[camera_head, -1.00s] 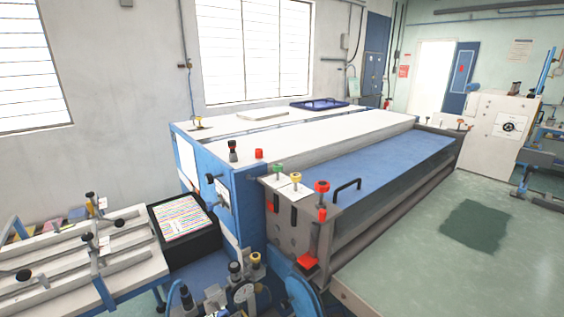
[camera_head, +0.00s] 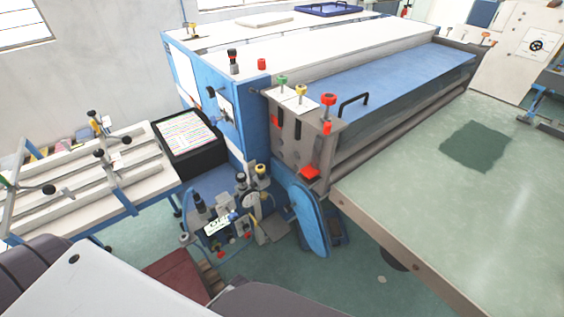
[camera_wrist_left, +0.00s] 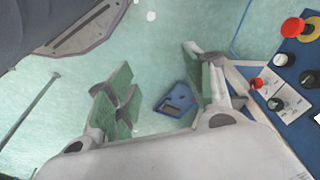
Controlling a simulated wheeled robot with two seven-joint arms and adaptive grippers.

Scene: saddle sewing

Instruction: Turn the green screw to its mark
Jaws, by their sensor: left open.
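The green screw (camera_head: 282,82) stands upright on a grey bracket plate (camera_head: 297,103) at the near end of the big blue and white machine. A yellow screw (camera_head: 301,91) and a larger red one (camera_head: 328,100) stand beside it in a row. Its mark is too small to make out. In the left wrist view my left gripper (camera_wrist_left: 163,95) is open and empty, its green-padded fingers apart above the floor. The green screw does not show in that view. My right gripper is in neither view.
Below the bracket are a blue pedal-like plate (camera_head: 308,222) and a cluster of gauges and knobs (camera_head: 250,200). A green-topped table (camera_head: 470,220) fills the right. The left wrist view shows a control panel with a red button (camera_wrist_left: 293,27) near the right finger.

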